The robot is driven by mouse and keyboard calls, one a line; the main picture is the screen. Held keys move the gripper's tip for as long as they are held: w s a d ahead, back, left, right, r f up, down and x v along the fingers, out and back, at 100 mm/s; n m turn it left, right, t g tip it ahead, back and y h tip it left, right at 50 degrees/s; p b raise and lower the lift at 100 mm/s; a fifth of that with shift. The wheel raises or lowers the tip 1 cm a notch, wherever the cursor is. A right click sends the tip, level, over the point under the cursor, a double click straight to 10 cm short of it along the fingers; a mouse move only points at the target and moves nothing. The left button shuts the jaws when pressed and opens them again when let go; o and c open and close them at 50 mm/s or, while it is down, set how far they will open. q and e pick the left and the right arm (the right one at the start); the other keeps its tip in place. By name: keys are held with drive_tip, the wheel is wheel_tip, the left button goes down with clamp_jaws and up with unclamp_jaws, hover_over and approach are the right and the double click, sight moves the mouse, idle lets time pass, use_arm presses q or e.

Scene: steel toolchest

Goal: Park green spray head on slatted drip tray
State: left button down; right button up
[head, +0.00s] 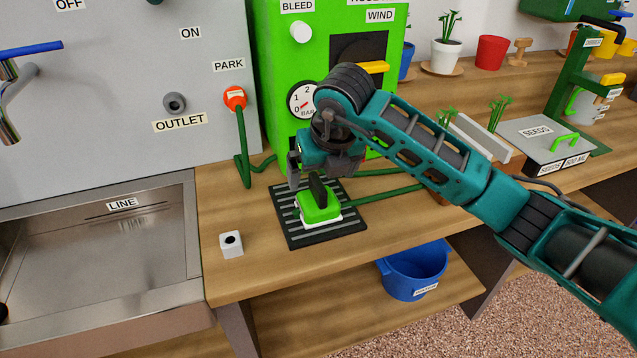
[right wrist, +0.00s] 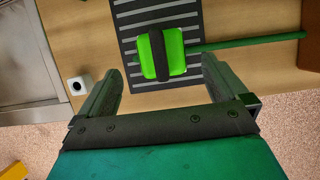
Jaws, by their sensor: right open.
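The green spray head (head: 318,206), a green block with a black grip bar on top and a white underside edge, rests on the black slatted drip tray (head: 284,232). A green hose (head: 385,197) runs from it to the right. My right gripper (head: 322,172) is open and empty, just behind and above the spray head, apart from it. In the right wrist view the spray head (right wrist: 174,55) shows beyond the gap between the open fingers (right wrist: 163,80), on the tray (right wrist: 128,20). My left gripper is out of view.
The green machine (head: 275,60) stands behind. An orange PARK fitting (head: 235,97) holds a green hose. A blue bucket (head: 412,272) is below the counter.

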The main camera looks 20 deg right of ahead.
drive_tip(key=v, duration=0.2)
drive_tip(key=shift+s+r, duration=0.1)
drive_tip(key=shift+r, duration=0.3)
drive_tip(key=shift+s+r, duration=0.25)
drive_tip(key=shift+r, duration=0.25)
